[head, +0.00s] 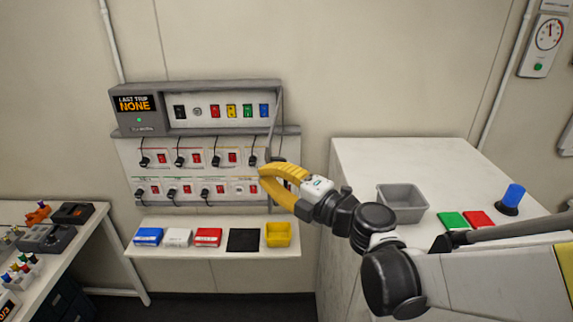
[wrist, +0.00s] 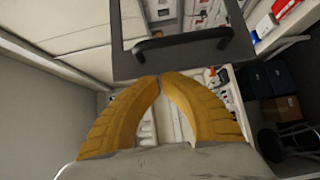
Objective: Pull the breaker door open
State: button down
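The breaker door (head: 276,122) is a grey framed panel at the right end of the breaker box (head: 205,128). In the head view it shows nearly edge-on and appears swung out from the box, whose coloured breakers are uncovered. In the wrist view the door (wrist: 185,66) fills the upper middle, with a window in its frame and a black bar handle (wrist: 184,42). My gripper (head: 262,172) has yellow fingers just below the door's lower end. In the wrist view the fingertips of my gripper (wrist: 161,78) meet with nothing between them, below the handle and apart from it.
Below the box is a panel of red switches (head: 150,158), close to my fingers. A shelf (head: 190,250) under it carries coloured trays. A white cabinet (head: 350,200) with a grey bin (head: 402,205) stands at right. A workbench (head: 85,255) is at left.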

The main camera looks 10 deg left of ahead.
jog(key=shift+w+d+r, duration=0.25)
jog(key=shift+w+d, duration=0.25)
jog(key=shift+d, duration=0.25)
jog(key=w+d+b, duration=0.1)
jog(key=w+d, duration=0.2)
jog(key=d, duration=0.7)
jog(key=shift+w+d, duration=0.2)
jog(key=shift+a+r, duration=0.1)
